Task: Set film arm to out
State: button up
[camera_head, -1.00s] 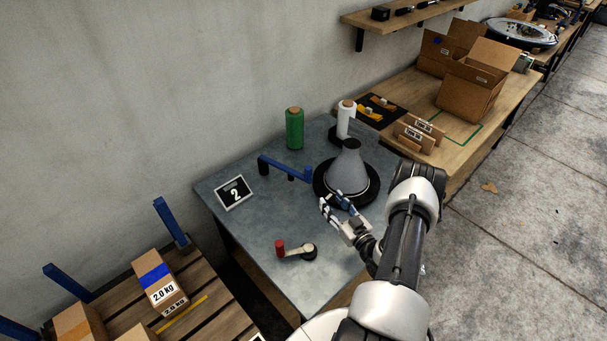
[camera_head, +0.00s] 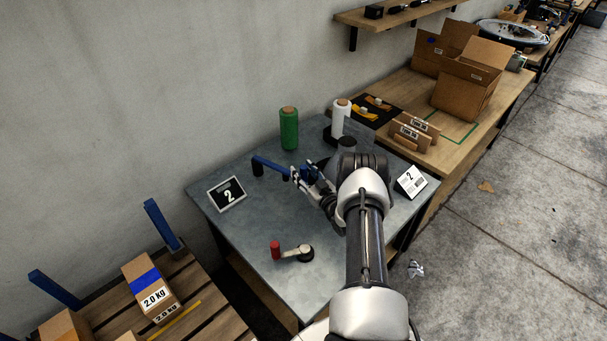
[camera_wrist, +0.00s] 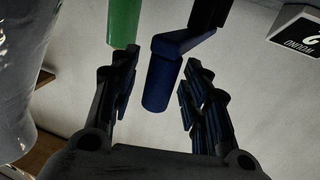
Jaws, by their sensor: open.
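The blue film arm (camera_head: 272,165) reaches over the grey table (camera_head: 235,235), with one end towards the left and the other near my gripper (camera_head: 304,176). In the wrist view, a blue cylindrical part of the film arm (camera_wrist: 161,85) hangs between the two fingers of my gripper (camera_wrist: 158,95). The fingers are open, with a gap on both sides of the blue part.
A green roll (camera_head: 289,128) and a white roll (camera_head: 340,118) stand at the back. A red-knobbed crank (camera_head: 293,252) sits at the front. A "2" sign (camera_head: 227,195) stands left, another (camera_head: 411,182) right. The table's front left is clear.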

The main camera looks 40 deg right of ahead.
jog(key=shift+c, duration=0.2)
grip_shut()
dwell(0.4)
